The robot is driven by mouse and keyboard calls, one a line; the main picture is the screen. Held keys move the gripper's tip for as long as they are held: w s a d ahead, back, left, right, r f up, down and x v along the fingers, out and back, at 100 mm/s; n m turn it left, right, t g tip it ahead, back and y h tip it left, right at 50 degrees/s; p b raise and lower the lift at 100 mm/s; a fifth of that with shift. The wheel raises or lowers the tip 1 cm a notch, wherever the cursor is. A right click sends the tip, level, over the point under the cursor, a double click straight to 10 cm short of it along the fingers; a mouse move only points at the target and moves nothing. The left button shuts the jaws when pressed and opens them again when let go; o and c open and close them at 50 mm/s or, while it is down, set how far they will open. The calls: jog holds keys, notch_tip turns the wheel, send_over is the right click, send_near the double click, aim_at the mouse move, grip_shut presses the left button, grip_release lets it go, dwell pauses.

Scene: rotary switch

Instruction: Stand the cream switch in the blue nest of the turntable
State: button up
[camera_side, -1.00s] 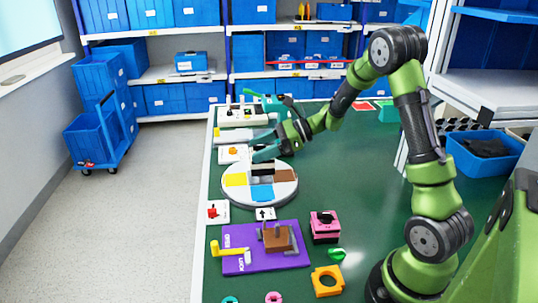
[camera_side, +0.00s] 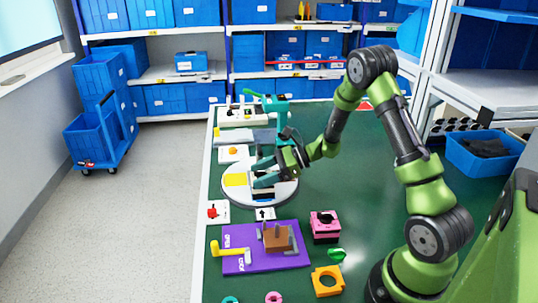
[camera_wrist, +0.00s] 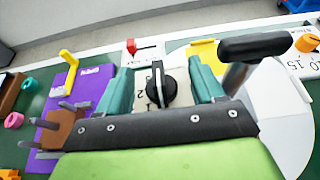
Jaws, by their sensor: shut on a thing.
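The cream switch (camera_wrist: 144,98) has a black knob and a printed 2, and sits between the teal fingers of my gripper (camera_wrist: 161,78) in the wrist view. In the side view my gripper (camera_side: 264,177) is low over the front of the white turntable (camera_side: 288,195). The yellow nest (camera_side: 236,180) shows to its left, and also in the wrist view (camera_wrist: 208,53). The blue nest is mostly hidden under my gripper and the switch. I cannot tell whether the switch touches the nest floor.
A black bar on a grey post (camera_wrist: 254,46) stands close beside the right finger in the wrist view. In front of the turntable lie a red-lever switch plate (camera_side: 218,211), a small arrow plate (camera_side: 265,214) and a purple board (camera_side: 262,258). A pink block (camera_side: 325,226) stands right of the board.

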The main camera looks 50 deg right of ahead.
jog(key=o, duration=1.3)
jog(key=shift+c, duration=0.2)
jog(key=shift+r, duration=0.15)
jog(key=v, duration=1.1)
jog(key=s+a+r+n+g+h, duration=0.1)
jog(key=s+a+r+n+h, duration=0.2)
jog(key=s+a+r+n, duration=0.4)
jog(key=s+a+r+n+g+h, duration=0.1)
jog(key=s+a+r+n+h, duration=0.3)
jog(key=a+n, duration=0.7)
jog(key=shift+s+a+r+n+h, duration=0.3)
jog(key=shift+s+r+n, duration=1.2)
jog(key=shift+n, duration=1)
jog(key=shift+f, duration=0.1)
